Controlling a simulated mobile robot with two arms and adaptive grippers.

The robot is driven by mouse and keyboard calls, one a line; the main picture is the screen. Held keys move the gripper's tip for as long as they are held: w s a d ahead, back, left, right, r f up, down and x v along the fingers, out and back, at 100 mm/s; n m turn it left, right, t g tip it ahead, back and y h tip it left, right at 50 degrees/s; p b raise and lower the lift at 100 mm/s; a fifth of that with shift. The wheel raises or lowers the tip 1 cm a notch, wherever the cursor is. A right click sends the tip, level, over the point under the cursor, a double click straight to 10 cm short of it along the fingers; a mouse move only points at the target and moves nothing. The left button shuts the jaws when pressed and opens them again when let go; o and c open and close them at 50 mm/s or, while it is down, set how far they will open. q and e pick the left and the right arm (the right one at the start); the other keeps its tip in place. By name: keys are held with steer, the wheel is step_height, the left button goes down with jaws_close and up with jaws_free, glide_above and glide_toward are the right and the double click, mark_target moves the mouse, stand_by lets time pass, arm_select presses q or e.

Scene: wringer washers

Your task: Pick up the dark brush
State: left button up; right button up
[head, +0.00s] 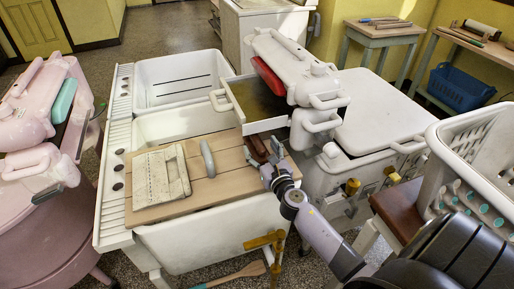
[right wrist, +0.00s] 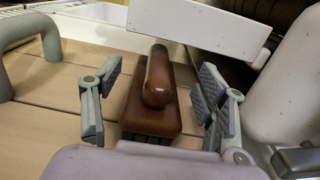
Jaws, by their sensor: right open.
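The dark brush (head: 257,147) is reddish brown with a rounded grip on a flat block. It lies at the right end of the wooden board (head: 226,193) across the white sink. In the right wrist view the brush (right wrist: 158,80) is in the middle, its grip pointing towards the camera. My right gripper (head: 266,158) is at the brush in the head view. In the right wrist view its open fingers (right wrist: 160,85) stand on either side of the brush, with visible gaps. The brush's near underside is partly hidden by my gripper's body. My left gripper is not in view.
A cream slatted block (head: 159,177) and a grey arched handle (head: 208,158) are on the board to the left. A white tray (head: 258,101) juts out just behind the brush. A white wringer washer (head: 376,108) stands close on the right, a pink one (head: 35,215) at left.

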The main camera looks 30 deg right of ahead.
mark_target(256, 140)
steer(key=x, duration=0.4)
steer(key=shift+w+a, duration=0.1)
steer(key=shift+w, duration=0.05)
steer(key=shift+c, duration=0.2)
steer(key=c, duration=1.5)
jaws_close()
